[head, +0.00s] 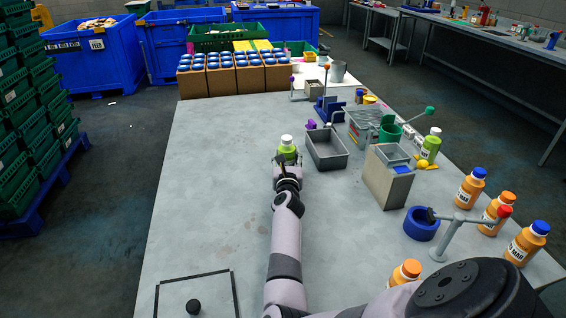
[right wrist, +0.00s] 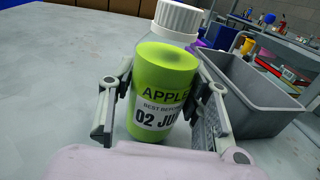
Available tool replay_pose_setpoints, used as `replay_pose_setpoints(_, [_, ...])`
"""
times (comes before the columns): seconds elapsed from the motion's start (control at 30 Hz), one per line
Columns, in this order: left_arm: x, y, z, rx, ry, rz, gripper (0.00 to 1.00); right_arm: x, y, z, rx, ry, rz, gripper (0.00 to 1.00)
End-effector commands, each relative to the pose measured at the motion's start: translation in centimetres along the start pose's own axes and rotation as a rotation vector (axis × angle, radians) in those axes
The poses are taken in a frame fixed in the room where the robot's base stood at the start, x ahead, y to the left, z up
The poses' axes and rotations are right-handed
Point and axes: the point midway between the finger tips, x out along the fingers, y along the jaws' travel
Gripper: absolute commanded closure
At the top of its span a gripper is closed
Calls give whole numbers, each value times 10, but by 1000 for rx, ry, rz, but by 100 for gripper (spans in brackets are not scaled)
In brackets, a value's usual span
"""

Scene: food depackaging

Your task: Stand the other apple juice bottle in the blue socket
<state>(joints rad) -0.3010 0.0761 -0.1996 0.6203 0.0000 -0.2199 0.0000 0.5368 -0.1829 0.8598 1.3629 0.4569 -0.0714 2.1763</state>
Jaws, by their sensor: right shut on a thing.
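A green apple juice bottle (head: 287,151) with a white cap is upright between the fingers of my right gripper (head: 288,170), left of the grey bin. In the right wrist view the bottle (right wrist: 164,85) shows its label reading APPLE, and the right gripper (right wrist: 166,112) is shut on its sides. I cannot tell whether its base touches the table. A second green bottle (head: 431,145) with a white cap stands at the right side of the table. A round blue socket (head: 421,224) sits at the right, near orange bottles. My left gripper is not in view.
A grey bin (head: 326,148) is just right of the held bottle; it also shows in the right wrist view (right wrist: 240,95). A grey box (head: 388,180), several orange bottles (head: 470,187) and a red-knobbed post (head: 458,228) crowd the right side.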

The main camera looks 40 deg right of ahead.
Motion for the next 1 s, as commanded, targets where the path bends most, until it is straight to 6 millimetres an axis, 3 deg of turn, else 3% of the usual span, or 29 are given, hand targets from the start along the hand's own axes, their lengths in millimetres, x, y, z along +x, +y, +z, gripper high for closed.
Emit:
replay_pose_setpoints(0.4, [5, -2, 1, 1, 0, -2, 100, 0, -1, -4, -1, -3, -1, 91])
replay_pose_setpoints(0.43, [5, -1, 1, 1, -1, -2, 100, 0, 0, -5, -2, -1, -1, 55])
replay_pose_setpoints(0.73, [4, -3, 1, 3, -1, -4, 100, 0, 0, -4, -1, -1, -1, 36])
replay_pose_setpoints(1.0, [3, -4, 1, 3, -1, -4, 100, 0, 0, -4, -1, -1, -1, 36])
